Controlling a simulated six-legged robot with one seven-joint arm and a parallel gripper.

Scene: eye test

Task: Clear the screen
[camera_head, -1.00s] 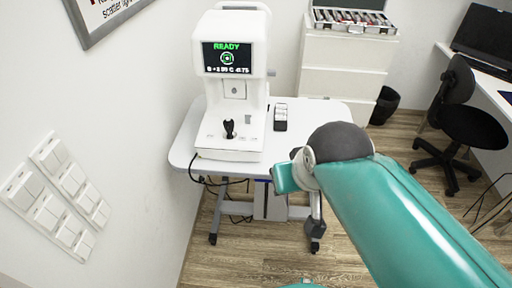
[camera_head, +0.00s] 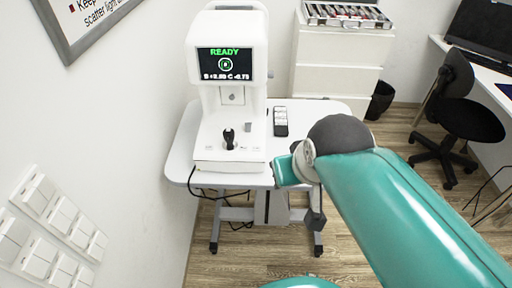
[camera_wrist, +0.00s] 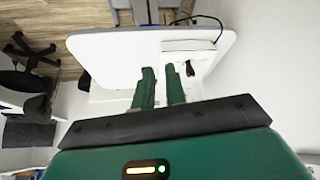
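The screen (camera_head: 225,64) is on the upper front of a white eye-test machine (camera_head: 213,110). It shows green "READY", a ring mark and a line of white figures too small to read surely. A black joystick (camera_head: 229,139) stands on the machine's base, with a small grey button (camera_head: 248,127) to its right. The joystick also shows in the wrist view (camera_wrist: 190,69). In the wrist view my gripper (camera_wrist: 160,78) has two green fingers with a narrow empty gap, over or near the table edge. In the head view its fingers cannot be made out.
The machine stands on a white wheeled table (camera_head: 182,150) with a dark handset (camera_head: 280,121) on it. Cables hang below. Wall switches (camera_head: 60,215) are at left. A drawer cabinet (camera_head: 335,68) holds an open lens case (camera_head: 345,15). A black chair (camera_head: 452,115) is at right.

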